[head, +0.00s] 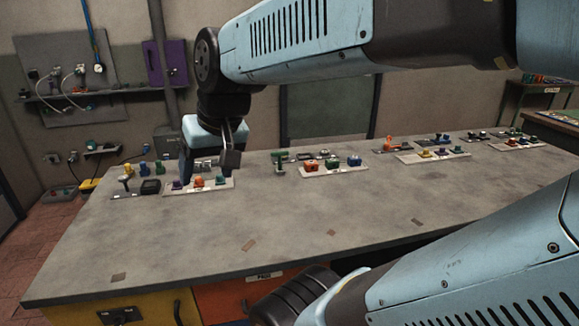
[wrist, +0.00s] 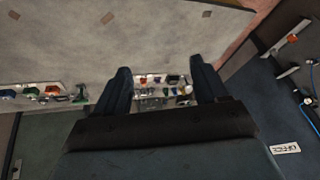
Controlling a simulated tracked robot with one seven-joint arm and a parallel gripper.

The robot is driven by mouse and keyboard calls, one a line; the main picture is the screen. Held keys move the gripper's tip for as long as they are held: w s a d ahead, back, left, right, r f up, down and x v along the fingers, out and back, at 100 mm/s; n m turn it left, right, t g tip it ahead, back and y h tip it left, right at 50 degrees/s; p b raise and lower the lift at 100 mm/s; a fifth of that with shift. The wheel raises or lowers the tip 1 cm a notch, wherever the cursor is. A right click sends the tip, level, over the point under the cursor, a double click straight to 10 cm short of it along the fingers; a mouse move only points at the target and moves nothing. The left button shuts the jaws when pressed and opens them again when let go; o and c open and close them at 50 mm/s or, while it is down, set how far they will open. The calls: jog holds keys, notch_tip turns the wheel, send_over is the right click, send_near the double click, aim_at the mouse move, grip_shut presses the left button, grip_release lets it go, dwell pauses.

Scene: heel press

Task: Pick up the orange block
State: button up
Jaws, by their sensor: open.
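My gripper (head: 208,160) hangs at the far left of the table, above and behind a white tray, with its fingers apart and nothing between them. In the wrist view both fingers (wrist: 165,85) frame small objects on a tray beyond them. A small orange piece (head: 199,181) stands on that tray below the gripper, between a purple piece (head: 178,184) and a green piece (head: 220,181). Another orange block (head: 311,166) stands on the middle tray, and an orange item (head: 388,143) stands farther back. I cannot tell which is the task's block.
The grey table (head: 230,225) is mostly bare in front, with a few tape scraps. The middle tray (head: 335,173) also holds a blue block (head: 354,160). More trays (head: 430,157) line the back right. A dark T-handled tool (head: 125,181) stands left of the near tray.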

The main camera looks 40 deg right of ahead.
jog(key=shift+o, duration=1.4)
jog(key=w+f+m+y, duration=0.1)
jog(key=w+m+y, duration=0.2)
jog(key=w+m, duration=0.3)
jog(key=shift+w+d+f+g, duration=0.3)
jog(key=shift+w+f, duration=0.05)
jog(key=shift+w, duration=0.6)
jog(key=w+d+f+m+t+y, duration=0.1)
jog(key=w+d+f+m+t, duration=0.2)
jog(key=w+d+m, duration=0.5)
jog(key=w+d+f+m+t+y, duration=0.1)
jog(key=w+d+f+m+t, duration=0.2)
jog(key=w+d+m, duration=0.45)
jog(key=m+t+h, duration=0.2)
jog(key=m+h, duration=1)
jog(key=m, duration=0.6)
send_near(312, 164)
jog(key=x, duration=0.6)
jog(key=shift+d, duration=0.15)
jog(key=shift+x, duration=2.85)
